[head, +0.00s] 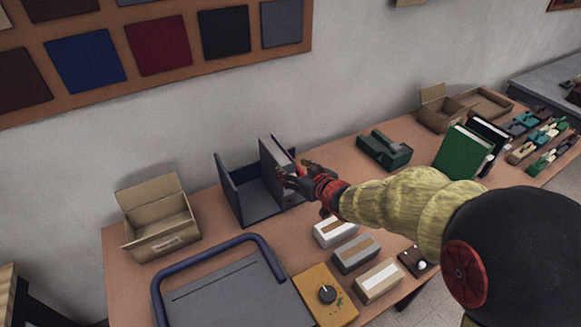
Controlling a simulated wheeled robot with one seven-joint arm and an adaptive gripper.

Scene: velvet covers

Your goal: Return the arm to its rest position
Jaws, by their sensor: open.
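My gripper (291,178) is at the end of my arm, which reaches in from the right over the table (340,177). It is beside a grey upright book-like block (277,160) in a dark blue-grey open holder (233,192). The fingers are dark and small in the head view. They overlap the block's right side in the picture, and I cannot tell whether they touch it. The gripper is open. My forearm hides part of the table behind it.
An open cardboard box (160,226) stands left. A green holder (384,149), a green book (461,152) and cardboard boxes (440,110) stand right.

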